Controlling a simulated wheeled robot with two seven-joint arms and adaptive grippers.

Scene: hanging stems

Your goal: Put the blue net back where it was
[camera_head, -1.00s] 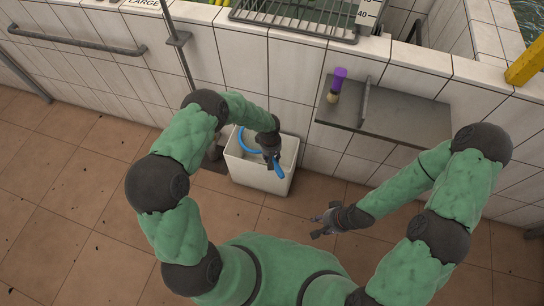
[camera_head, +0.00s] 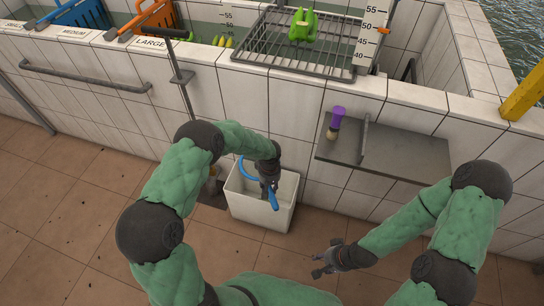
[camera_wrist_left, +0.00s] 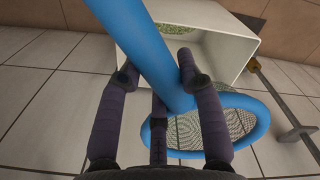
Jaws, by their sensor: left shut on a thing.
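The blue net's handle (camera_head: 273,201) is in my left gripper (camera_head: 268,186), in front of the white bin (camera_head: 262,214). Its round blue hoop shows at the bin's back left top edge in the head view. In the left wrist view my left gripper (camera_wrist_left: 157,80) has its fingers around the thick blue handle (camera_wrist_left: 140,45). The hoop with grey mesh (camera_wrist_left: 205,128) hangs at lower right, with the bin (camera_wrist_left: 225,28) behind. I cannot tell whether the hoop is inside the bin or above it. My right gripper (camera_head: 320,264) is open and empty over the floor.
A grey shelf (camera_head: 388,150) on the tiled wall holds a purple-handled brush (camera_head: 335,122). A wire rack (camera_head: 290,52) with a green object (camera_head: 302,25) spans the tank. Blue (camera_head: 80,14) and orange (camera_head: 155,15) baskets stand at back left. A rail (camera_head: 85,78) runs along the wall.

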